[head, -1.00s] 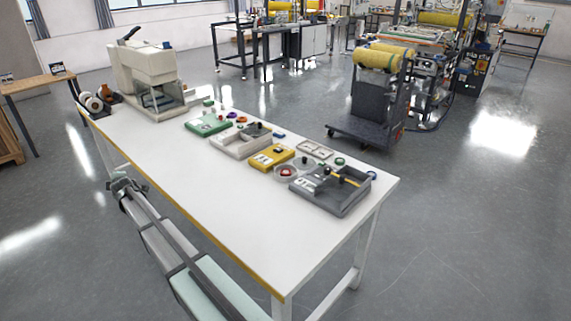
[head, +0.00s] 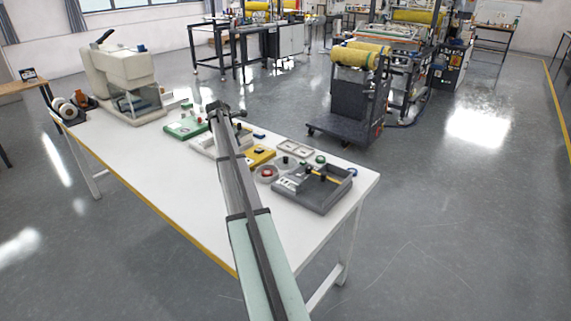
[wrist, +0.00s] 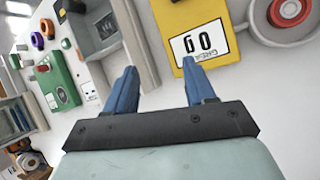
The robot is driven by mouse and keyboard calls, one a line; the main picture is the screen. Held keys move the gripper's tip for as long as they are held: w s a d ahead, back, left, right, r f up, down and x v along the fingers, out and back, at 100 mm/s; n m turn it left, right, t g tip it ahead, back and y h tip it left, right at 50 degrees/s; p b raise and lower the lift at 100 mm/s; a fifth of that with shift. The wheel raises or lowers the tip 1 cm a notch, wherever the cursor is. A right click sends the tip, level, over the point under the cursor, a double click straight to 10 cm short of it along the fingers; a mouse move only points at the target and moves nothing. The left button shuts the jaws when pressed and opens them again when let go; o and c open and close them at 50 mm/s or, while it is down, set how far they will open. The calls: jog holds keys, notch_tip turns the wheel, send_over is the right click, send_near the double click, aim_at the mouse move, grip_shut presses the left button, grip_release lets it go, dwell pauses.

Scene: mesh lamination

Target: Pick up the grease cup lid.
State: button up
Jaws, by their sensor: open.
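A round pale grey cup with a red centre (head: 266,173) sits on the white table beside the yellow block; it also shows cut off at the top right of the wrist view (wrist: 290,14). A small round piece with a dark knob (head: 284,161) lies just behind it in the head view. I cannot tell for sure which part is the grease cup lid. My gripper (wrist: 159,68) is open and empty, its blue fingers above the table between the grey tray and the yellow block. In the head view my arm's end (head: 224,110) reaches over the parts row.
The yellow block (head: 259,155) has a label. A dark grey tray (head: 318,190) stands at the right, a pale tray (wrist: 147,66) and a green block (head: 186,126) at the left. A beige press (head: 122,80) stands at the far left. The table front is clear.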

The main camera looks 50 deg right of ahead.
jog(key=s+d+r+g+y, duration=0.1)
jog(key=s+d+g, duration=0.1)
jog(key=s+d, duration=0.45)
jog(key=s+d+r+g, duration=0.1)
jog(key=s+d+g, duration=0.15)
jog(key=s, duration=0.65)
send_over(285, 157)
jog(key=a, duration=0.3)
jog(key=shift+t+y, duration=0.25)
jog(key=shift+y, duration=0.05)
notch_tip(285, 157, down, 8)
jog(key=shift+r, duration=0.1)
jog(key=shift+d+f, duration=0.4)
jog(key=shift+f, duration=0.15)
jog(key=x, duration=0.4)
jog(key=shift+w+d, duration=0.15)
jog(key=shift+w, duration=0.05)
grip_shut()
